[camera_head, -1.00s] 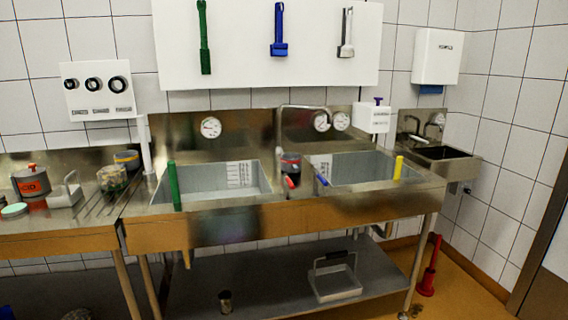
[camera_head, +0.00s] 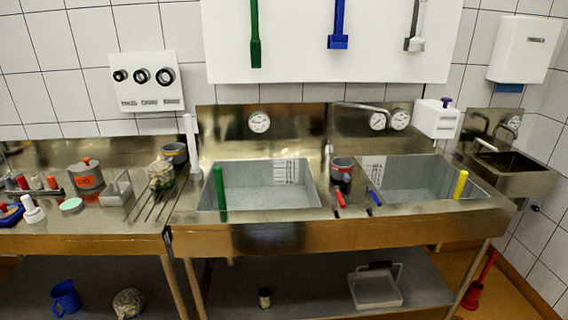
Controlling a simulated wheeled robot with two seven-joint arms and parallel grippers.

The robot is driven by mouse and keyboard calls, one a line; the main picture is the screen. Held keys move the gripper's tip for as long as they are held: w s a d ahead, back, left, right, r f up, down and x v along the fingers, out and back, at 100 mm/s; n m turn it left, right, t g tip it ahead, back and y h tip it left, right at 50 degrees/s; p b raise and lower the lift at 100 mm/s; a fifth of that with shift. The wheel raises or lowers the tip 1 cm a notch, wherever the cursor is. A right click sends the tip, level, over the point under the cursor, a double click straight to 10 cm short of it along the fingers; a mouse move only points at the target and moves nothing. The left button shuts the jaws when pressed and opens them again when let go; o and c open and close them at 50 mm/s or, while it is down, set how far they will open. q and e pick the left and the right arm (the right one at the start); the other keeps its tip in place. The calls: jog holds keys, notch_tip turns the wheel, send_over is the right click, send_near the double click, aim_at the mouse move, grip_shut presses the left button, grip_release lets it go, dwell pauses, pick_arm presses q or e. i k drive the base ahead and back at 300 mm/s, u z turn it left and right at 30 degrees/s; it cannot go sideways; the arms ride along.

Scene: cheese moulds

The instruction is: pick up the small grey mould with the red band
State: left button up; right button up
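A small grey mould (camera_head: 342,171), which seems to have a reddish band, stands on the steel strip between the two sink basins. Neither of my grippers shows in the head view.

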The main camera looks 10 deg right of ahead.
aim_at(342, 168)
jog(key=u, duration=0.25)
jog(key=i, duration=1.1)
jog(key=z, duration=0.3)
